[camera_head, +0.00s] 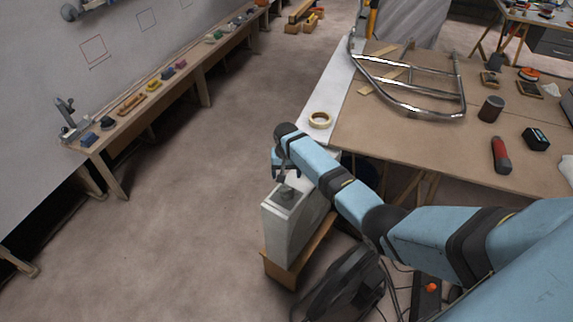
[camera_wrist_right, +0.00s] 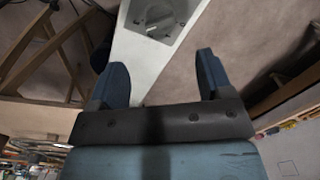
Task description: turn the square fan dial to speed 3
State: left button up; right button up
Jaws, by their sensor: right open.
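The square fan dial is a grey knob (camera_head: 287,194) on a plate set in the top face of a pale grey box (camera_head: 290,235). In the right wrist view the dial (camera_wrist_right: 156,18) is at the top of the picture, partly cut off by the frame edge. My right gripper (camera_head: 284,173) is just above the box top, and the arm hides part of it in the head view. In the right wrist view its two fingers (camera_wrist_right: 160,60) are apart with nothing between them, and the dial lies beyond the fingertips. My left gripper is not in view.
The box stands on a wooden support (camera_head: 282,272), with a black fan (camera_head: 345,288) beside it. The workbench (camera_head: 400,150) at right holds a bent metal frame (camera_head: 410,85), a tape roll (camera_head: 320,119) and tools. Open floor (camera_head: 190,200) lies left of the box.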

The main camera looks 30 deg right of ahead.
jog(key=shift+r, duration=1.6)
jog(key=s+a+f+n+t, duration=0.25)
jog(key=s+a+f, duration=0.2)
jog(key=s, duration=0.45)
jog(key=s+a+f+n+t, duration=0.2)
jog(key=s+a+f+t, duration=0.1)
jog(key=s+f, duration=0.4)
jog(key=s+a+r+n+t+y, duration=0.1)
jog(key=s+a+r, duration=0.1)
jog(key=s, duration=0.4)
jog(key=s+a+r+n+t+y, duration=0.1)
jog(key=s+a+r+t, duration=0.1)
jog(key=s+r, duration=0.2)
jog(key=s+a+r+n+t+y, duration=0.1)
jog(key=s+r+n+t, duration=0.1)
jog(key=s, duration=0.7)
jog(key=shift+s+a+r, duration=0.35)
jog(key=shift+a+r, duration=0.05)
jog(key=shift+r, duration=0.3)
jog(key=shift+t, duration=0.25)
